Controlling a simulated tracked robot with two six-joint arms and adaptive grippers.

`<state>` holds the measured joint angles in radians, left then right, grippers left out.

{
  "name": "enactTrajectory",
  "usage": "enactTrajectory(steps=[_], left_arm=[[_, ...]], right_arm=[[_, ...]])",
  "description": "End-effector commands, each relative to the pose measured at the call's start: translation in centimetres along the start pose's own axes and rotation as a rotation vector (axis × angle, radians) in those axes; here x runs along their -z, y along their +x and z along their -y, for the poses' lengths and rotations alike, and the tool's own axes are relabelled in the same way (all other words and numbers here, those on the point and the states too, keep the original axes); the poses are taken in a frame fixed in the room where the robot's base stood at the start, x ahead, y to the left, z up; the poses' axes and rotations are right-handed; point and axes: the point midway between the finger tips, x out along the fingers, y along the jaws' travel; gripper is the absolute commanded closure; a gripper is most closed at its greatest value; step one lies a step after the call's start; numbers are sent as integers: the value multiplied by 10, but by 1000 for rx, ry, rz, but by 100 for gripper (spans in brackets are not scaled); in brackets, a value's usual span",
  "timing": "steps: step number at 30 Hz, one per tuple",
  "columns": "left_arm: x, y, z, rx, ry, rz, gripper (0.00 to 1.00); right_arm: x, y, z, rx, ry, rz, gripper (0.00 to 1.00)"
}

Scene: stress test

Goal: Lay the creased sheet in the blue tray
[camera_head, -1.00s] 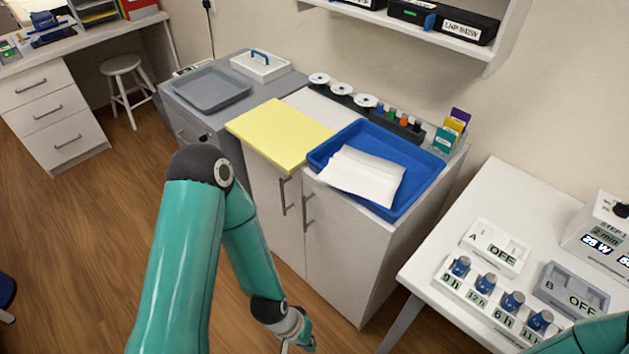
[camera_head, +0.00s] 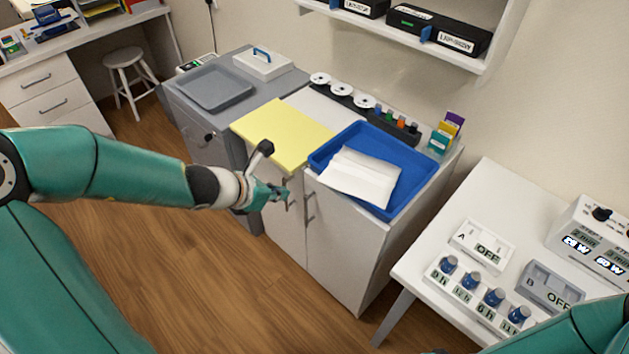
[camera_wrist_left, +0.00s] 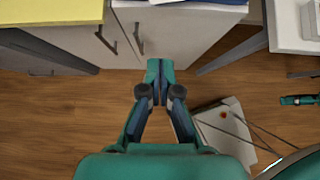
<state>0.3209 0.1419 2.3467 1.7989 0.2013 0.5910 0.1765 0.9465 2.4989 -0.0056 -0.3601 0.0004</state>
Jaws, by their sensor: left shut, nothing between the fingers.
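The creased white sheet (camera_head: 358,177) lies partly in the blue tray (camera_head: 412,160). Its near-left part covers the tray's front rim and reaches to the cabinet's front edge. The tray sits on the white cabinet top; a strip of its side shows at the top of the left wrist view. My left gripper (camera_head: 285,192) is in front of the cabinet doors, below and left of the sheet and apart from it. Its fingertips (camera_wrist_left: 160,68) are together with nothing between them.
A yellow board (camera_head: 282,133) lies left of the tray, overhanging the cabinet front. Bottles and spools (camera_head: 365,101) stand behind the tray. A grey tray (camera_head: 215,90) is further left. A white table (camera_head: 510,215) with boxes is at right. The floor before the cabinet is clear.

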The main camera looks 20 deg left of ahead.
Motion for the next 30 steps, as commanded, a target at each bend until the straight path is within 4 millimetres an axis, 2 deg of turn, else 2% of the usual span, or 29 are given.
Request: enactTrajectory(steps=[5, 18, 20, 24, 30], left_arm=[[1, 18, -1, -2, -17, 7, 100], [2, 103, 0, -2, -14, 4, 100], [-12, 105, -1, -2, -13, 6, 100], [-24, 117, -1, -3, -13, 4, 100], [-30, 125, -2, -4, -14, 4, 100]], right_arm=[[0, 12, -4, 0, 0, 0, 69], [0, 53, -19, 0, 0, 0, 69], [0, 43, -16, 0, 0, 1, 69], [0, 38, -14, 0, 0, 0, 69], [0, 36, -13, 0, 0, 0, 69]])
